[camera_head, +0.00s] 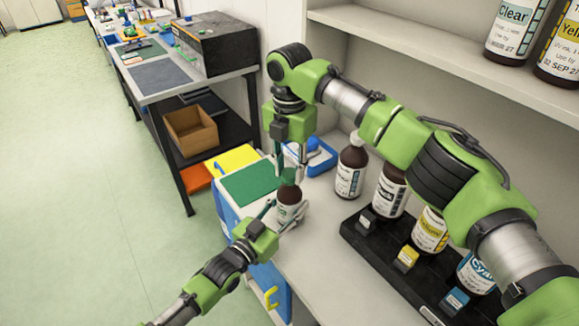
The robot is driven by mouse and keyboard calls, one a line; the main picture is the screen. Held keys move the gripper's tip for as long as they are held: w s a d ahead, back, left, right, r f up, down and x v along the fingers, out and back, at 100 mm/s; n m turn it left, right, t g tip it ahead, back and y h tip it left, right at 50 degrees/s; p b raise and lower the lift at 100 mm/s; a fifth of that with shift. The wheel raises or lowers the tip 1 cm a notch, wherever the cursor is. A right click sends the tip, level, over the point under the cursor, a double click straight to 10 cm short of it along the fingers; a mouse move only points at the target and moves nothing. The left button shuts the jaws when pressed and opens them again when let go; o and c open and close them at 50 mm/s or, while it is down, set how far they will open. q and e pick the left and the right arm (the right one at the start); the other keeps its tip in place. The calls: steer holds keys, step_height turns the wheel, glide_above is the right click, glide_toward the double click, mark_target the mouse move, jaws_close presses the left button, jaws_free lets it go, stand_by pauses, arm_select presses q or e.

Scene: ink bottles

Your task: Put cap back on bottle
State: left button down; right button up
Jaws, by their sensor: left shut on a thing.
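A small brown bottle (289,212) with a white label stands upright near the left end of the white counter. My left gripper (285,217) reaches up from below and is shut on this bottle, with a finger on each side. My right gripper (290,168) points down directly above the bottle, its fingers just over the bottle's top. A small dark green piece (288,175) shows between or just behind the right fingertips; I cannot tell if it is the cap or if the fingers grip it. The bottle's mouth is too small to make out.
A brown bottle (351,170) stands behind on the counter. A black rack (362,243) with labelled ink bottles lies to the right. A green mat (245,187) and a blue tray (322,158) are close to the grippers. A shelf (420,66) overhangs the back.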

steer(key=c, duration=0.5)
steer(key=m, duration=0.3)
steer(key=shift+m, duration=0.3)
steer(key=m, duration=1)
steer(key=shift+a, duration=0.1)
steer(key=m, duration=1)
steer(key=shift+m, duration=0.3)
steer(key=m, duration=0.3)
steer(key=o, duration=1.3)
